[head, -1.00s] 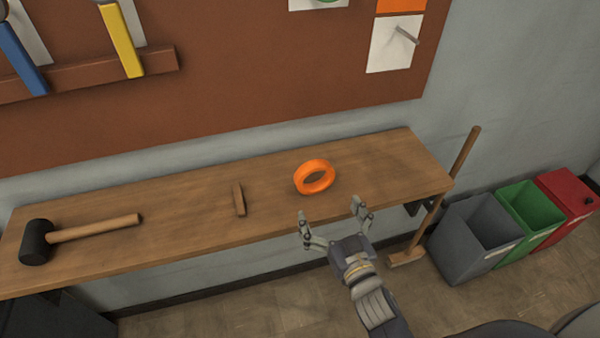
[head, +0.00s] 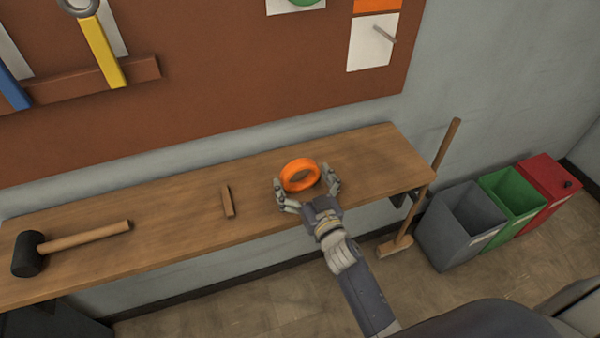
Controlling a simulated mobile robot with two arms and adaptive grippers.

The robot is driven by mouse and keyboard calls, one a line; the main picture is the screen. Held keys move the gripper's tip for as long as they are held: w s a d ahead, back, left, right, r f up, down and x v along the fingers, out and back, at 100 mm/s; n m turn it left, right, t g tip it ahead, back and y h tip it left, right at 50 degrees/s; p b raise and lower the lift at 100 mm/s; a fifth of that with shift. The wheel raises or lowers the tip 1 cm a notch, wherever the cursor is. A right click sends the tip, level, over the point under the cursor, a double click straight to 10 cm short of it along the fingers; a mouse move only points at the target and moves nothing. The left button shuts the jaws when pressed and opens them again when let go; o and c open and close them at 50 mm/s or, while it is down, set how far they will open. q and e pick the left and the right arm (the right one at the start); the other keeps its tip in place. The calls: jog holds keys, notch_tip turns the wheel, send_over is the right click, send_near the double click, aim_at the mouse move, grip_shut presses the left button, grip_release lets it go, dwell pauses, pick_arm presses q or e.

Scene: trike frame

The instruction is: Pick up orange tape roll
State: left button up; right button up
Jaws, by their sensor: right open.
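The orange tape roll (head: 287,178) lies flat on the wooden bench, right of the middle of its top. My right gripper (head: 306,184) is open, with one finger to the left of the roll and the other to its right. The roll sits between the fingers; I cannot tell whether either finger touches it. The near edge of the roll is close to the gripper's palm. My left gripper is not in view.
The wooden bench (head: 180,208) runs along the wall. A broom (head: 440,160) leans at the bench's right end, beside grey (head: 460,225), green (head: 514,197) and red (head: 550,183) bins.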

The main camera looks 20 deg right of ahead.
jog(key=shift+w, duration=0.5)
jog(key=c, duration=0.9)
jog(key=shift+c, duration=0.2)
